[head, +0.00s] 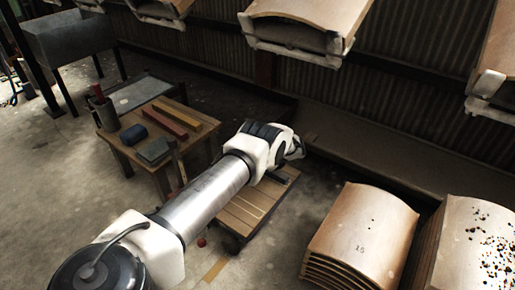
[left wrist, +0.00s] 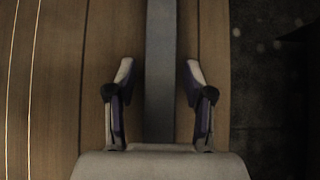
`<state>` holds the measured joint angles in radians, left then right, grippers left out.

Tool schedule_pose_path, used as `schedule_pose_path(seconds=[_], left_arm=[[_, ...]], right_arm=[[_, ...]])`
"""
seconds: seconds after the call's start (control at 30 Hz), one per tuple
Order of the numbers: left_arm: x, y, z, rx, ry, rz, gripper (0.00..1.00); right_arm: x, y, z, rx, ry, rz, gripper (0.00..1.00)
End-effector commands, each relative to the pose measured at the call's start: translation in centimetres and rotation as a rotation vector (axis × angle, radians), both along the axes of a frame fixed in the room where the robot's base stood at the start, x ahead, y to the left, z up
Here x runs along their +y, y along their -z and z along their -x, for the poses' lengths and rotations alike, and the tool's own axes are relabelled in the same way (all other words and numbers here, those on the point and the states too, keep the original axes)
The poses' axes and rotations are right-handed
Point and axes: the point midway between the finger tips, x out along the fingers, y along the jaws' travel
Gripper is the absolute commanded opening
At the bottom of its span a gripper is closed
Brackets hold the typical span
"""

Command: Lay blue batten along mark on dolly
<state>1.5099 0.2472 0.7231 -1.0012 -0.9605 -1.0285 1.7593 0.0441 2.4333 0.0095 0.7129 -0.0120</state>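The dolly (head: 243,212) is a low wooden plank platform on the floor under my left forearm. Its planks show in the left wrist view (left wrist: 55,90), with thin pale lines at the left. A dark grey-blue batten (left wrist: 160,60) lies along the planks, near their right edge. In the head view a short dark piece (head: 278,179) shows on the dolly, apparently the batten's end. My left gripper (left wrist: 160,72) is open, one finger on each side of the batten, with a visible gap on both sides. My arm hides part of the dolly. My right gripper is not in view.
A wooden table (head: 132,160) holds a red batten (head: 170,120), a yellow batten (head: 181,113) and dark items. Stacked curved panels (head: 362,232) stand at the right. Curved panels hang in carriers (head: 295,38) above. Floor left of the dolly is mostly clear.

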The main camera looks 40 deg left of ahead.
Motion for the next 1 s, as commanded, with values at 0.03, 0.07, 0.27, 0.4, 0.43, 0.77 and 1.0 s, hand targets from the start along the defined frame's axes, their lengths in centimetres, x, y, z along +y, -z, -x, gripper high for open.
schedule_pose_path(seconds=[0.03, 0.07, 0.27, 0.4, 0.43, 0.77, 1.0], left_arm=[[0.0, 0.0, 0.0, 0.000, 0.000, 0.000, 0.56], [0.0, 0.0, 0.0, 0.000, 0.000, 0.000, 0.56], [0.0, -0.2, 0.0, 0.000, 0.000, 0.000, 0.56], [-0.9, -1.8, -0.2, 0.000, 0.003, 0.000, 0.56], [-1.3, -2.3, -0.2, 0.000, 0.003, 0.000, 0.56], [-7.1, -8.0, -0.8, 0.000, 0.001, 0.000, 0.56], [-8.5, -8.9, -1.0, 0.000, 0.000, 0.000, 0.56]], right_arm=[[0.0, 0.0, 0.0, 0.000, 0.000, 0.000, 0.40], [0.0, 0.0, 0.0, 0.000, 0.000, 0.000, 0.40], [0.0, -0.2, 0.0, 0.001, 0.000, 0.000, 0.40], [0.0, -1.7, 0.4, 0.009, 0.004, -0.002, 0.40], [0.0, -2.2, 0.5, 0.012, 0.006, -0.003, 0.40], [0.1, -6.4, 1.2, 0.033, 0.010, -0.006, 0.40], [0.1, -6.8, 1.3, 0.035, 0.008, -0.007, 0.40]])
